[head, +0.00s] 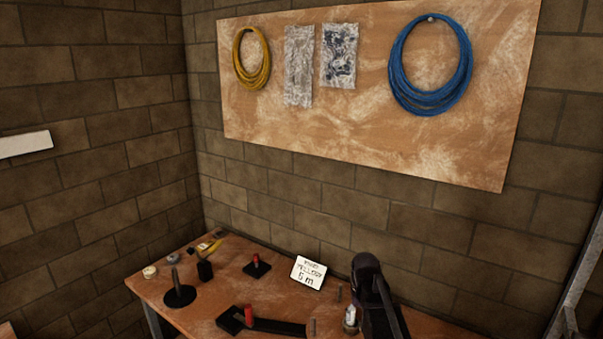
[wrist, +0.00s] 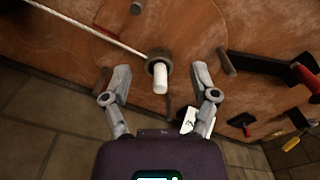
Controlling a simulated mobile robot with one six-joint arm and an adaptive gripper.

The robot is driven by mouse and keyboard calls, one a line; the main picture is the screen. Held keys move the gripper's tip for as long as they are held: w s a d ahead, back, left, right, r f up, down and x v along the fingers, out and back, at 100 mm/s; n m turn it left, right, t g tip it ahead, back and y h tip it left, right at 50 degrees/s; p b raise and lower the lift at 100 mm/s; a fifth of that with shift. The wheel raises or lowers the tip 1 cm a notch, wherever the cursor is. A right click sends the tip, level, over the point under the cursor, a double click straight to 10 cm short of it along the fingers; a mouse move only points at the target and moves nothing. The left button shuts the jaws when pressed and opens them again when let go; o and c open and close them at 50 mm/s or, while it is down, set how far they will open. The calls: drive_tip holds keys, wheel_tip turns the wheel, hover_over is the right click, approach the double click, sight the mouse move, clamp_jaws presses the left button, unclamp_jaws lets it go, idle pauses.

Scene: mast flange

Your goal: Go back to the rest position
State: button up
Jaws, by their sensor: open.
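My gripper (wrist: 160,72) is open in the wrist view, its two grey fingers spread apart. A white-ended cylinder with a dark collar (wrist: 160,79) shows between the fingers; I cannot tell whether they touch it. In the head view my dark arm stands over the right part of the wooden bench (head: 193,315), and my fingers cannot be made out there. A small white-and-grey bottle-like thing (head: 350,318) shows just left of my arm.
A board (head: 365,135) with yellow and blue coils hangs behind.

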drive_tip(key=s+f+b, duration=0.2)
drive_tip(key=s, duration=0.6)
drive_tip(key=s+f+b, duration=0.2)
drive_tip(key=s+f, duration=0.1)
drive_tip(key=s, duration=0.5)
drive_tip(key=shift+a+f+b, duration=0.25)
drive_tip(key=shift+a+b, duration=0.05)
drive_tip(key=shift+b, duration=0.1)
